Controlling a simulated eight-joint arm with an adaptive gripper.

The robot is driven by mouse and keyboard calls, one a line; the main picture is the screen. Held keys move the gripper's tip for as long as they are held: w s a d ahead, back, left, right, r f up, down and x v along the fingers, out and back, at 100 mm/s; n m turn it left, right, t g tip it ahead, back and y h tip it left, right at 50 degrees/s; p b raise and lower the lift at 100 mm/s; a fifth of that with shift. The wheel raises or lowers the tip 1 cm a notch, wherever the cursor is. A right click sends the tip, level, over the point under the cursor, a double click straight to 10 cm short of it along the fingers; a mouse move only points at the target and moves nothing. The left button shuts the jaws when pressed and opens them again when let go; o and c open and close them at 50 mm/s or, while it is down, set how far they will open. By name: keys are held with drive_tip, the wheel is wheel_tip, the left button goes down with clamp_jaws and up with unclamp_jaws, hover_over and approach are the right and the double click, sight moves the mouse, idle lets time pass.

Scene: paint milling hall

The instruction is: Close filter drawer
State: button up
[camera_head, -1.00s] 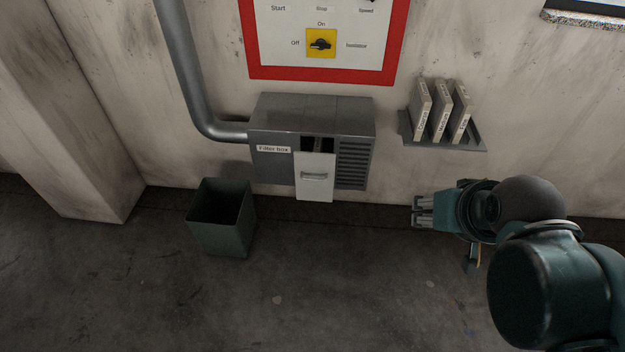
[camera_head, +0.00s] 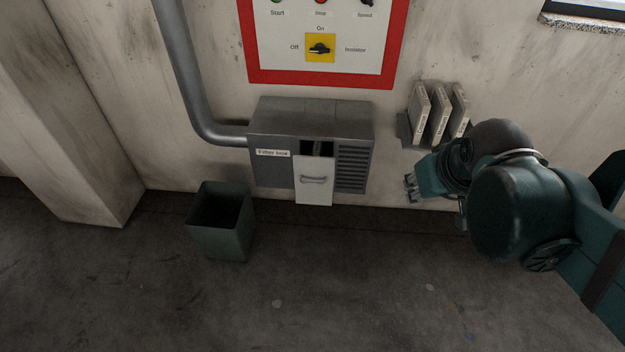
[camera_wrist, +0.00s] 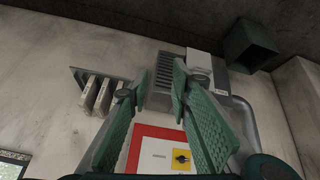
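The filter box (camera_head: 311,119) is a grey metal housing on the wall with a label and side vents. Its filter drawer (camera_head: 314,183) has a pale front with a handle and stands pulled out, with the dark opening showing above it. My gripper (camera_head: 410,188) is to the right of the drawer, apart from it, below the wall shelf. In the wrist view, the green fingers of my gripper (camera_wrist: 161,84) are spread with nothing between them. The vented side of the filter box (camera_wrist: 164,72) shows beyond them, with the pale drawer (camera_wrist: 203,64) partly hidden by the right finger.
A small shelf (camera_head: 403,128) with several upright filters (camera_head: 440,113) is on the wall right of the box. A dark green bin (camera_head: 222,240) stands on the floor at lower left. A pipe (camera_head: 184,75) enters the box's left side. A red-framed control panel (camera_head: 320,82) is above.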

drive_tip(key=w+a+f+n+g, duration=0.15)
drive_tip(key=w+a+n, duration=0.4)
drive_tip(key=w, duration=0.65)
drive_tip(key=n+g+p, duration=0.1)
drive_tip(key=n+g, duration=0.2)
drive_tip(key=n, duration=0.7)
hover_over(312, 183)
drive_tip(key=s, duration=0.1)
drive_tip(key=shift+s+d+f, duration=0.1)
drive_tip(key=shift+f, duration=6.55)
drive_tip(key=shift+s+f, duration=0.1)
drive_tip(key=shift+f, duration=6.55)
drive_tip(key=shift+w+f+b, duration=0.25)
drive_tip(key=shift+f+b, duration=0.05)
drive_tip(key=shift+f, duration=0.95)
drive_tip(key=shift+w+f+b, duration=0.2)
drive_tip(key=shift+f+b, duration=0.15)
drive_tip(key=shift+f, duration=0.95)
drive_tip(key=shift+w+f+b, duration=0.25)
drive_tip(key=shift+f+b, duration=0.05)
drive_tip(key=shift+f, duration=0.95)
clamp_jaws()
